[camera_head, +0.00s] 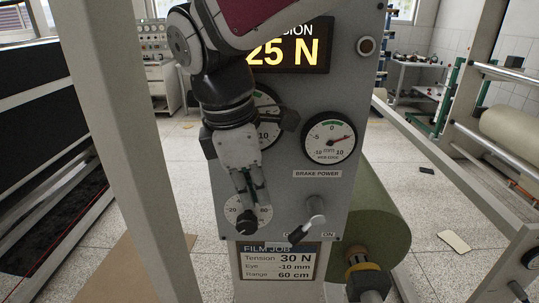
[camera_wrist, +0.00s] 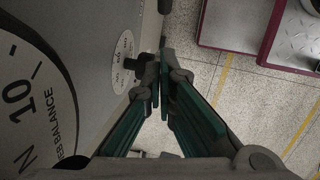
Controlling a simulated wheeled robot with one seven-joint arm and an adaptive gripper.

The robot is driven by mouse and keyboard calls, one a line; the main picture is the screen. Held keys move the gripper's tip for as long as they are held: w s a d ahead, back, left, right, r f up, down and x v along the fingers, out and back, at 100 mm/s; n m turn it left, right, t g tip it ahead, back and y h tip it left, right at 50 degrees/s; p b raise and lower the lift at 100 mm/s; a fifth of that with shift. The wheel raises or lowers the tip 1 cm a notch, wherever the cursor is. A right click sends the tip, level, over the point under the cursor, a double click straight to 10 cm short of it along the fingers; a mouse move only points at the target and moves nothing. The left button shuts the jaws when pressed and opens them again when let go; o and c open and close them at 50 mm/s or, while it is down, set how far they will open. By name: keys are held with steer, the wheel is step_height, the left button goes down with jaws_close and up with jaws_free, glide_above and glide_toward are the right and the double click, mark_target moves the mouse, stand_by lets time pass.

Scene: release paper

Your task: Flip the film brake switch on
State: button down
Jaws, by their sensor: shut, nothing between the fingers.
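The brake switch (camera_head: 306,230) is on the lower right of the grey panel (camera_head: 285,195), under the "BRAKE POWER" label (camera_head: 317,174). Its light lever slants down to the left, with a dark end. The "ON" label (camera_head: 327,234) is to its right; the label on its left is mostly hidden. My gripper (camera_head: 250,207) points down in front of the panel, left of the switch and apart from it. Its fingers are together and empty in the wrist view (camera_wrist: 161,75). The switch cannot be made out in the wrist view.
A small dial (camera_head: 265,214) is behind my fingertips, partly hidden. A round gauge (camera_head: 330,138) is above the switch. A job sign (camera_head: 280,262) is below the panel. A green roll (camera_head: 380,225) stands at the right. A frame post (camera_head: 115,130) rises at the left.

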glide_toward(289, 238)
steer(key=a+f, duration=0.3)
steer(key=f, duration=0.1)
steer(key=shift+w+d+f+p, duration=0.2)
steer(key=shift+w+d+f, duration=0.1)
steer(key=shift+d+f, duration=0.3)
steer(key=shift+w+d+f+p, duration=0.2)
steer(key=shift+w+d+f, duration=0.15)
steer(key=shift+d, duration=0.4)
steer(key=shift+s+d+f+h+p, duration=0.1)
steer(key=shift+f+h+p, duration=0.45)
steer(key=shift+h, duration=0.45)
steer(key=shift+d+f+h+p, duration=0.2)
steer(key=shift+f+h+p, duration=0.2)
steer(key=shift+h, duration=0.3)
steer(key=shift+d+f+h, duration=0.2)
steer(key=shift+f+h, duration=0.15)
steer(key=shift+h, duration=0.25)
steer(key=shift+d+f+h, duration=0.25)
steer(key=shift+f+h, duration=0.1)
steer(key=shift+h, duration=0.25)
steer(key=shift+d+f+p, duration=0.4)
steer(key=shift+d+f, duration=0.4)
steer(key=shift+d, duration=0.3)
steer(key=shift+d+f, duration=0.2)
steer(key=shift+d, duration=0.3)
steer(key=shift+d+f, duration=0.15)
steer(key=shift+d, duration=0.5)
